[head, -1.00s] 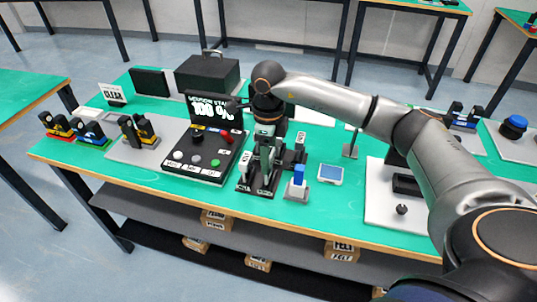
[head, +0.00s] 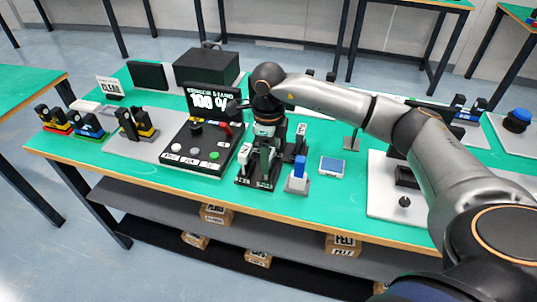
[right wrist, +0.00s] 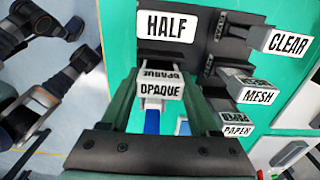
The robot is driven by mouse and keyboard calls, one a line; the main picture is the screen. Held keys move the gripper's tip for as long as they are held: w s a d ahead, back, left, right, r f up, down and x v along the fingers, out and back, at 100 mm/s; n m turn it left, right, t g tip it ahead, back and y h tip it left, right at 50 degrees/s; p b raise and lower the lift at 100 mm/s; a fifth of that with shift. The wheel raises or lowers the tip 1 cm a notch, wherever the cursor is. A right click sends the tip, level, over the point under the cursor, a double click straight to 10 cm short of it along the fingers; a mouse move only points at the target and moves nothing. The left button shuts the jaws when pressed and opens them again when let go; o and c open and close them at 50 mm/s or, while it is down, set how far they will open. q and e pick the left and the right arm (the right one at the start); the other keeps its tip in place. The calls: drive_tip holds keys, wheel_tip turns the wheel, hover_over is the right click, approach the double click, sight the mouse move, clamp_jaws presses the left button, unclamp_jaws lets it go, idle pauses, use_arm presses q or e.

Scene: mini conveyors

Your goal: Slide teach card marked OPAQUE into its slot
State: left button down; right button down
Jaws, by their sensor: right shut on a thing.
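My right gripper (head: 266,158) is over the black card rack (head: 242,183) near the front edge of the bench. In the right wrist view its green fingers (right wrist: 163,98) are closed on the OPAQUE card (right wrist: 161,90), whose white label faces the camera. Cards marked CLEAR (right wrist: 288,43), MESH (right wrist: 258,95) and PAPER (right wrist: 237,130) stand to the right of it. A HALF label (right wrist: 166,25) shows beyond the held card. The lower part of the OPAQUE card is hidden, so I cannot tell whether it is inside a slot. My left gripper is not in view.
A control panel (head: 178,163) with buttons and a display reading 100 % (head: 208,101) stands left of the rack. A small blue-topped block (head: 299,168) and a blue-screened device (head: 332,167) are close on the right. A black case (head: 207,68) stands behind.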

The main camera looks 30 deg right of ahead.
drive_tip(key=shift+c, duration=0.2)
unclamp_jaws()
idle(0.3)
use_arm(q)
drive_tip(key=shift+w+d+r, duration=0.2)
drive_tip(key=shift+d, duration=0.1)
use_arm(e)
wheel_tip(320, 180, up, 12)
drive_tip(key=shift+r, duration=0.25)
drive_tip(key=shift+a+f, duration=0.1)
